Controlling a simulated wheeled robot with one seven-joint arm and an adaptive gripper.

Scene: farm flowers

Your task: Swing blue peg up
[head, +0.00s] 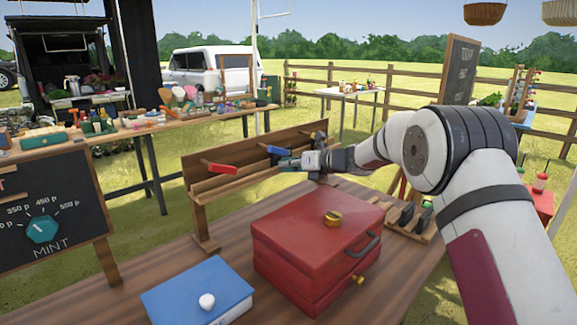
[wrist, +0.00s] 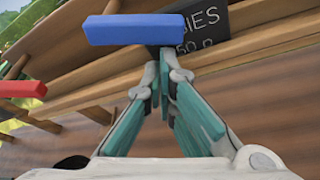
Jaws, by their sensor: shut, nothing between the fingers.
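The blue peg (head: 276,150) sticks out from the wooden rack board and slopes slightly down to the right in the head view. In the wrist view the blue peg (wrist: 135,30) is a plain bar lying across the top middle, just beyond my fingertips. My gripper (head: 284,162) is shut and empty, close below the peg's outer end. In the wrist view my gripper's teal fingers (wrist: 165,75) meet near the peg's lower edge. I cannot tell whether they touch it.
A red peg (head: 220,168) juts from the same rack (head: 240,150), to the left; it also shows in the wrist view (wrist: 22,89). A dark price sign (wrist: 215,28) is behind the blue peg. A red box (head: 300,240) and a blue box (head: 190,290) stand on the table in front.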

